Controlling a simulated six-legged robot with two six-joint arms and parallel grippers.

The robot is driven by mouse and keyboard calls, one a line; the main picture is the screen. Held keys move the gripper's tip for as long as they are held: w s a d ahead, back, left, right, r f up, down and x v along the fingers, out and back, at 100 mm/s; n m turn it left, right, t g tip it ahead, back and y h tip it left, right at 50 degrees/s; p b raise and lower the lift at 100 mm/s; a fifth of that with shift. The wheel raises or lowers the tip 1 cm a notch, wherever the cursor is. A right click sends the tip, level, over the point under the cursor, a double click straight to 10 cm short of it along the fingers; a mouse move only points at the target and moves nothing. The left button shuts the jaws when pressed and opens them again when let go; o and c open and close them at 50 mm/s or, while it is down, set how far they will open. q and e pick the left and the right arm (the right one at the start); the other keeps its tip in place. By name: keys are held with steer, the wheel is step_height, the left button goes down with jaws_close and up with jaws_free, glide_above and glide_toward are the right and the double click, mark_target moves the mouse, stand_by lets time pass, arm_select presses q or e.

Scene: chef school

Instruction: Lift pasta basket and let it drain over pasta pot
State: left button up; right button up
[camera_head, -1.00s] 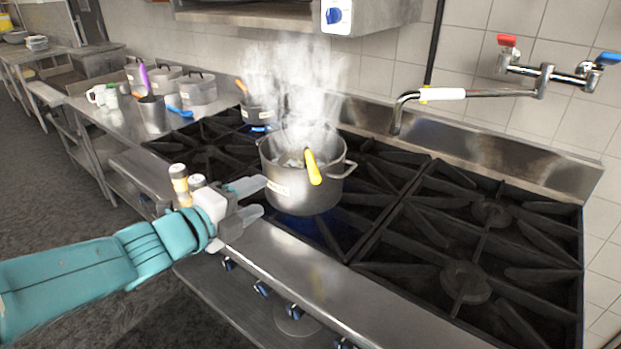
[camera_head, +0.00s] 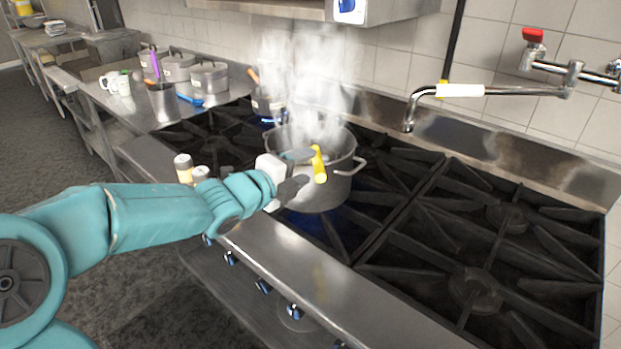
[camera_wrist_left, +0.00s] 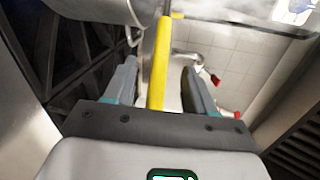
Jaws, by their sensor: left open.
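The pasta pot (camera_head: 335,190) stands on a front burner of the stove, with thick steam rising from it. The yellow handle (camera_head: 319,166) of the pasta basket sticks up over the pot's near rim. The basket itself is mostly hidden by steam and the pot wall. My left gripper (camera_head: 302,169) is open at the pot's near rim, right beside the yellow handle. In the left wrist view the yellow handle (camera_wrist_left: 160,65) runs between the two separated fingers (camera_wrist_left: 157,82). I cannot tell whether a finger touches it. My right gripper is not in view.
A smaller pot (camera_head: 266,103) stands on a back-left burner. A pot-filler tap (camera_head: 460,91) reaches out from the wall over the right part of the stove. Two shakers (camera_head: 184,168) stand at the stove's left edge. The right burners (camera_head: 500,240) are bare.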

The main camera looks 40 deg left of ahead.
mark_target(318, 160)
arm_select(q)
steer(key=w, duration=0.1)
steer(key=w+p, duration=0.1)
steer(key=w, duration=0.2)
steer(key=shift+w+d+f+p, duration=0.2)
steer(key=shift+w+f+p, duration=0.1)
steer(key=shift+w+f, duration=0.1)
steer(key=shift+w+a+f, duration=0.1)
steer(key=shift+w, duration=0.35)
steer(key=shift+s, duration=0.1)
steer(key=c, duration=0.9)
jaws_close()
